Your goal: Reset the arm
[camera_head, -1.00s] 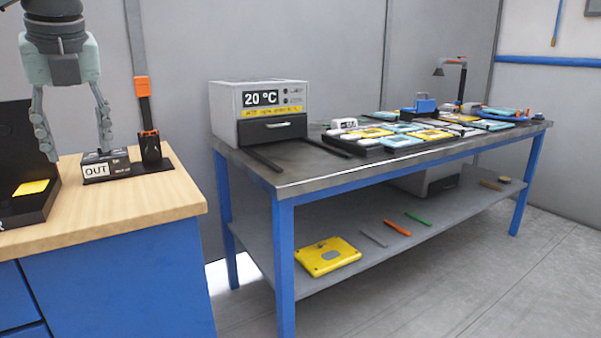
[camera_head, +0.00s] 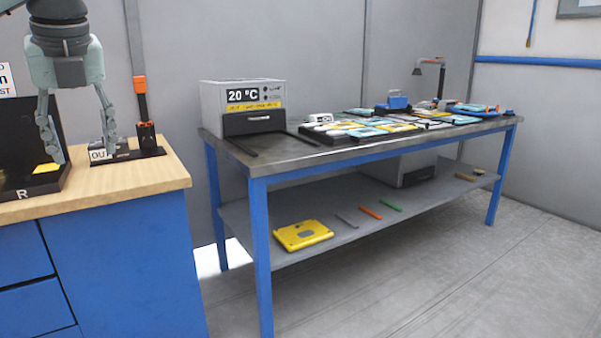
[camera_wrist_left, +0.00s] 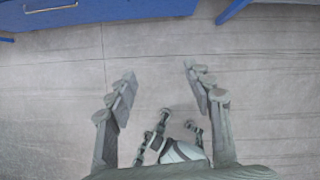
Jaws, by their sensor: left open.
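My left gripper (camera_head: 86,152) hangs fingers down in front of the wooden-topped bench at the left of the head view. Its two fingers are spread apart with nothing between them. In the left wrist view the open fingers (camera_wrist_left: 160,85) show over bare grey floor, with a blue drawer front at the top edge. My right gripper is not in the head view.
A metal-topped table (camera_head: 350,150) holds a 20 °C box (camera_head: 242,108) and several trays. Floor between and in front is clear.

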